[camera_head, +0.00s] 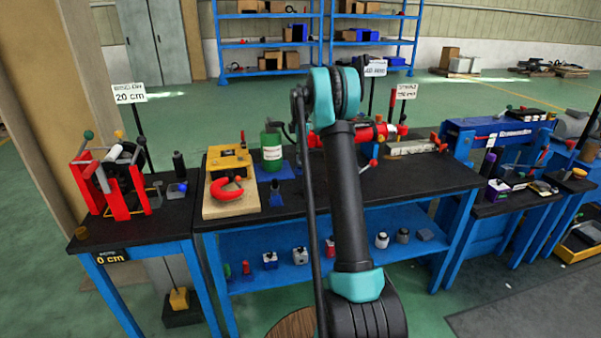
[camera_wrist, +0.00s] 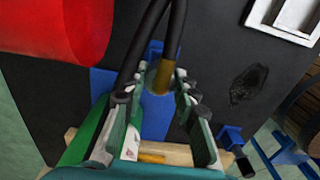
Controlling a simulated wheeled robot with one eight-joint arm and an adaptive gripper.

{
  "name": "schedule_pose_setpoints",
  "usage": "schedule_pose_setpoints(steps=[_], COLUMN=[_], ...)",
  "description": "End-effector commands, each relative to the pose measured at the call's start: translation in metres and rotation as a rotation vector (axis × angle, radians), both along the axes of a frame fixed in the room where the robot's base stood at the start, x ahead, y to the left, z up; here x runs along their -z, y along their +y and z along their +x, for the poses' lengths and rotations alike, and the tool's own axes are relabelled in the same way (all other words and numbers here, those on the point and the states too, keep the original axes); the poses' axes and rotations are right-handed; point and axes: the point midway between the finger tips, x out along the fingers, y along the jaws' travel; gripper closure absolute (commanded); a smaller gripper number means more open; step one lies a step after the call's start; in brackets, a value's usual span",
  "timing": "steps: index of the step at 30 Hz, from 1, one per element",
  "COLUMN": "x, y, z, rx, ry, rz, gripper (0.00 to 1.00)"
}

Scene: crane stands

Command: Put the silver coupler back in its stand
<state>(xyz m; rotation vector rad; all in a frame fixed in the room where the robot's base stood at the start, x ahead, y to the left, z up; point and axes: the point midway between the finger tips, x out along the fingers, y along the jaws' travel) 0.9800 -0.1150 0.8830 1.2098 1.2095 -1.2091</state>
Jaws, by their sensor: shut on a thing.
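My gripper (camera_wrist: 158,112) shows in the wrist view, its two grey-green fingers on either side of a coupler (camera_wrist: 160,80) on a dark hose. The coupler's visible part looks brass-coloured rather than silver; the fingers hide part of it. Behind the fingers is a blue piece (camera_wrist: 155,118) on the dark bench top; I cannot tell whether it is the coupler's stand, or whether the coupler touches it. In the head view my own arm hides the gripper and the coupler.
A red cylinder (camera_wrist: 62,28) is close at upper left in the wrist view. Bare bench top (camera_head: 415,178) lies right.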

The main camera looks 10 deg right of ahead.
Motion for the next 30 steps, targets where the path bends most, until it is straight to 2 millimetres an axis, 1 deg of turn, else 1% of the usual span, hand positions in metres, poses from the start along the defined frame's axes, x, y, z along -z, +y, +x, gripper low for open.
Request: schedule_pose_setpoints(steps=[14, 30], x=[0.001, 0.019], y=[0.000, 0.000], z=[0.000, 0.000], rx=[0.000, 0.000], ry=[0.000, 0.000], rz=[0.000, 0.000], gripper=[1.00, 1.00])
